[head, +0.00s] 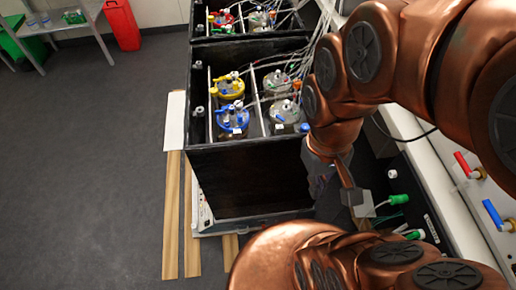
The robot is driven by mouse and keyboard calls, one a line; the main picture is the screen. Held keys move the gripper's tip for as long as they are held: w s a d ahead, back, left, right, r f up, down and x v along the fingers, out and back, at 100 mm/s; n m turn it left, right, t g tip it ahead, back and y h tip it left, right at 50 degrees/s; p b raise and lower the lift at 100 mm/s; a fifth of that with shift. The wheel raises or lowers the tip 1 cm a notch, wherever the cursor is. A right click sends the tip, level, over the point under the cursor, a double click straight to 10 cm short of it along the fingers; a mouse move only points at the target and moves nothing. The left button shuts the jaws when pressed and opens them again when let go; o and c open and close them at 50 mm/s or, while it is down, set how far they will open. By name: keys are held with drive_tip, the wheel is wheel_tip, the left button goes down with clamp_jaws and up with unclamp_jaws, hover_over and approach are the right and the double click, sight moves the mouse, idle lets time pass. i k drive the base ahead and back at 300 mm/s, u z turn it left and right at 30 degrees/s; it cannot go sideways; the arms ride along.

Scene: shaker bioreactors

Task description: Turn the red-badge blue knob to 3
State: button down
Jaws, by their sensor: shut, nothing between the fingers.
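I cannot make out a blue knob with a red badge in the head view. A pale panel strip (206,214) with small dark marks shows at the lower left edge of the black box; its details are too small to read. My gripper (321,179) is only partly seen below my copper wrist, beside the right side of the black box. It is shut and empty. Its fingertips are mostly hidden, and I cannot tell whether it touches anything. My arm covers much of the right and bottom of the view.
The open black box (245,180) holds several vessels, including a blue-topped one (233,121) and a yellow-topped one (229,87). Tubes run up at its right. A red-handled valve (467,165) and a blue-handled valve (495,213) are at right. The floor (90,170) at left is clear.

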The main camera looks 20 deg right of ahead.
sight(304, 127)
drive_tip(key=z, duration=0.5)
drive_tip(key=k, duration=0.5)
drive_tip(key=u, duration=1.2)
drive_tip(key=i, duration=0.55)
drive_tip(key=z, duration=0.3)
